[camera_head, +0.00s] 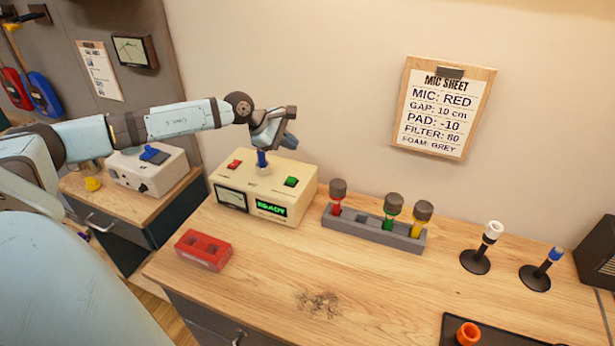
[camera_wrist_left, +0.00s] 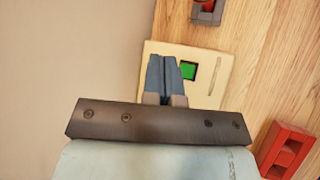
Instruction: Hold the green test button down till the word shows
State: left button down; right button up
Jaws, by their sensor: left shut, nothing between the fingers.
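The cream test box (camera_head: 232,176) stands on the wooden bench. Its green button (camera_head: 291,181) is on the top right, and a red button (camera_head: 234,164) is on the top left. The lit front screen (camera_head: 271,208) reads READY in green. My left gripper (camera_head: 291,140) is shut and empty, above the back of the box and apart from the green button. In the left wrist view, its fingers (camera_wrist_left: 164,72) are just left of the green button (camera_wrist_left: 189,70). A blue upright part (camera_head: 262,159) shows below the hand. My right gripper is out of view.
A red block (camera_head: 203,250) lies in front of the box. A grey rack (camera_head: 370,229) with red, green and yellow mics stands to the right. Two mic stands (camera_head: 475,260) are farther right. A white box (camera_head: 146,170) sits on the left cabinet. The bench's front middle is clear.

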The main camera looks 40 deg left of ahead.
aim_at(291, 180)
pick_arm(q)
notch_tip(291, 180, down, 8)
jog(key=b, duration=0.4)
jog(key=shift+a, duration=0.1)
jog(key=shift+f+b, duration=0.35)
jog(key=shift+f, duration=0.1)
dwell(0.5)
dwell(1.5)
jog(key=shift+f+b, duration=0.35)
jog(key=shift+b, duration=0.2)
